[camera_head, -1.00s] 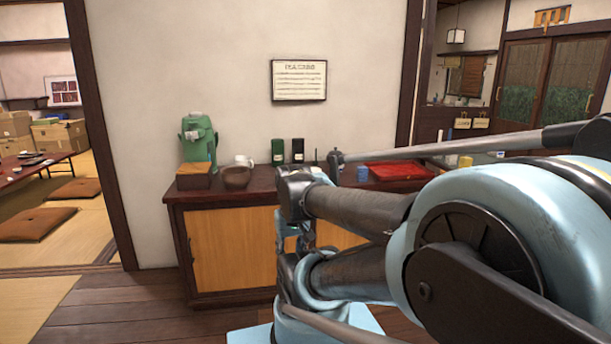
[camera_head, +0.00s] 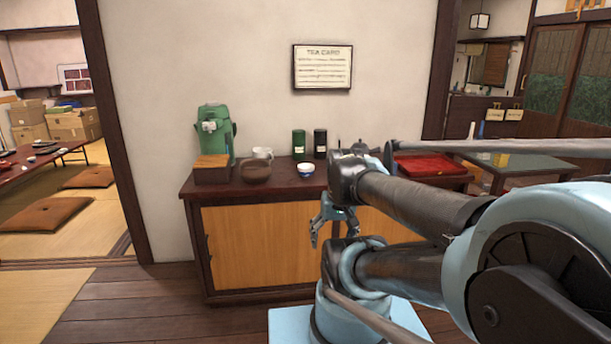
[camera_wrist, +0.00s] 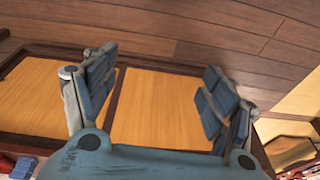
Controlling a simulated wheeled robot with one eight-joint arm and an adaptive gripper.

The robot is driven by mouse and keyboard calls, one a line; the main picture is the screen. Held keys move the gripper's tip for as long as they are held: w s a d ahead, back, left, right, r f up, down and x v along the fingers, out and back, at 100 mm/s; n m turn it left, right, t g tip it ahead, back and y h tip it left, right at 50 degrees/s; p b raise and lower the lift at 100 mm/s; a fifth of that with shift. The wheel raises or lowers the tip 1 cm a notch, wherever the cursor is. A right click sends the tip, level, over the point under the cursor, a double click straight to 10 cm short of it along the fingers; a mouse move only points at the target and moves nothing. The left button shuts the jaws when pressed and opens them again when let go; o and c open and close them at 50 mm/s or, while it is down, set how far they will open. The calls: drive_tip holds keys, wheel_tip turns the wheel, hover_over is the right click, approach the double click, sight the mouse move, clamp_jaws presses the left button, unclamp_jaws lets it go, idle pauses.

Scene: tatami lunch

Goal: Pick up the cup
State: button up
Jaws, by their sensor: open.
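A small white and blue cup (camera_head: 306,169) stands upright near the front of the dark red counter top (camera_head: 285,183). A white mug (camera_head: 262,153) stands further back, behind a brown bowl (camera_head: 256,172). I cannot tell which of the two the task means. My gripper (camera_head: 332,232) is open and empty, in front of the cabinet and below the counter top, lower right of the small cup. In the wrist view my gripper (camera_wrist: 158,75) has its fingers spread, with the cabinet's wooden door and floor behind. Neither cup can be made out there.
A green dispenser (camera_head: 215,132) and wooden box (camera_head: 211,168) stand at the counter's left. A green canister (camera_head: 299,144) and black canister (camera_head: 320,144) stand behind the small cup. A red tray (camera_head: 430,167) lies right. Open floor (camera_head: 130,305) is at lower left.

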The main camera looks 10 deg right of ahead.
drive_tip(key=w+a+r+m+t+y, duration=0.25)
drive_tip(key=w+m, duration=0.45)
drive_tip(key=w, duration=0.4)
drive_tip(key=w+a+r+m+t+y, duration=0.1)
drive_tip(key=w+r+m+t+y, duration=0.15)
drive_tip(key=w+m, duration=0.7)
drive_tip(key=m+t, duration=0.6)
drive_tip(key=m, duration=0.8)
approach(302, 167)
drive_tip(key=shift+w+d+m, duration=0.15)
drive_tip(key=shift+w+m, duration=0.1)
drive_tip(key=shift+w, duration=0.55)
drive_tip(key=shift+a+f+x, duration=0.1)
drive_tip(key=shift+x, duration=1.25)
drive_tip(key=shift+a+f+x, duration=0.15)
drive_tip(key=shift+x, duration=1.15)
drive_tip(key=shift+s, duration=0.15)
drive_tip(key=c, duration=1.2)
